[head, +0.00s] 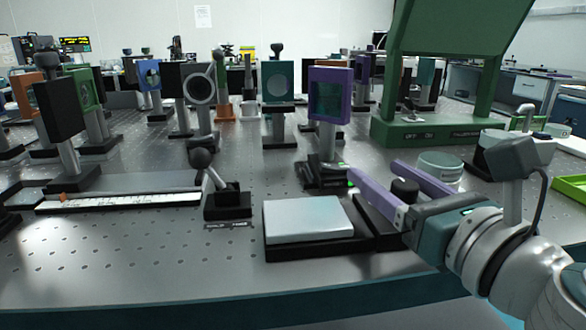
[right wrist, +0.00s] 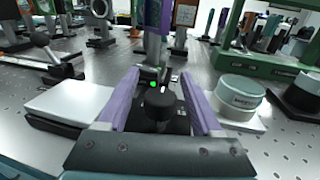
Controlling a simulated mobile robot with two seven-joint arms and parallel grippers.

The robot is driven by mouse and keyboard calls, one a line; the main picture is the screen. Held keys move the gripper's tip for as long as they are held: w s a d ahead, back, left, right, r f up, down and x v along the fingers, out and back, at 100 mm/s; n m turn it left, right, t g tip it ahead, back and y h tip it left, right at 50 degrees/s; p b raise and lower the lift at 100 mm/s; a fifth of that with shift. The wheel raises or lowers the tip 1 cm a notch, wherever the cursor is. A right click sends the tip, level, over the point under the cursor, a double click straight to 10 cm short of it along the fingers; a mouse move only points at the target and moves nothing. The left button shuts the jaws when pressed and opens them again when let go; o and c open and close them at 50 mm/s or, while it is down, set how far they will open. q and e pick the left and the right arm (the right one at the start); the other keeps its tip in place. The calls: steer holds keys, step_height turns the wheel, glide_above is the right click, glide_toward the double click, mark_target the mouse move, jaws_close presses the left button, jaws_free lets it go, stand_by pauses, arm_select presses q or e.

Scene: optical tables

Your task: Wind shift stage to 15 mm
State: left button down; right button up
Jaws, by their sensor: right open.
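My right gripper (head: 374,174) has two purple fingers, spread open around a black round knob (head: 405,188). In the right wrist view, the knob (right wrist: 160,107) sits between the fingers (right wrist: 162,82), with gaps on both sides. The knob stands on a dark base beside a white-topped block (head: 308,219). A green light shows just beyond the knob, near the foot of a purple-framed optic (head: 330,95). A white scale strip (head: 130,201) with an orange pointer (head: 64,198) lies at the left; its marks are too small to read. My left gripper is out of view.
A ball-topped lever (head: 203,160) stands left of the white-topped block. Post-mounted optics crowd the back; the table's front strip is clear.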

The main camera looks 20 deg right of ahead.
steer(key=shift+c, duration=0.2)
jaws_close()
stand_by(0.3)
